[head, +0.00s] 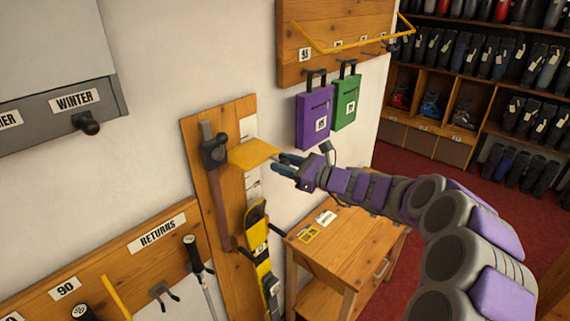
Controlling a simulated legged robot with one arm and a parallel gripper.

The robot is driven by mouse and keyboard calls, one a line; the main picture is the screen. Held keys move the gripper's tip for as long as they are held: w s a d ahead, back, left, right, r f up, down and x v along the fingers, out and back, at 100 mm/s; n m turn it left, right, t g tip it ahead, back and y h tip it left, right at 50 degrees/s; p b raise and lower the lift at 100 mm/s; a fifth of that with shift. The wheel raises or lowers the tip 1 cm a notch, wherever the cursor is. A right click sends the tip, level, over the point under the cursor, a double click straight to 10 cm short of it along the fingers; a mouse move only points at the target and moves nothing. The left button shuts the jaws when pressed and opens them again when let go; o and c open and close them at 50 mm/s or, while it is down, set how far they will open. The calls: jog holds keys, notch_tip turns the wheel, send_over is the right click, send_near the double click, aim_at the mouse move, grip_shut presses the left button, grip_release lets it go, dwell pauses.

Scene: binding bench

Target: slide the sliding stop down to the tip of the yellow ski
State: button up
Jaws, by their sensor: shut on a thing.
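The sliding stop has a flat yellow plate (254,153) and a dark clamp with a knob at its left, on an upright wooden measuring board (202,180). The yellow ski (256,238) stands upright against the board, tip up, with a black patterned tip. The plate is above the ski tip, with a visible gap between them. My gripper (283,163) reaches in from the right and is shut on the plate's right edge. The ski's lower end is out of the picture.
A small wooden table (340,240) with cards on it stands right of the ski, below my arm. Purple (314,115) and green (346,100) cases hang above my gripper. A returns rack (130,255) with poles is at lower left. Boot shelves (470,70) stand far right.

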grip_shut()
jog(key=shift+f, duration=0.1)
notch_tip(320, 180, down, 17)
jog(key=b, duration=0.5)
jog(key=shift+b, duration=0.3)
jog(key=shift+w, duration=0.1)
jog(key=shift+o, duration=1.3)
grip_release()
jog(key=o, duration=0.3)
jog(key=shift+w, duration=0.1)
jog(key=shift+o, duration=0.3)
jog(key=shift+a, duration=0.1)
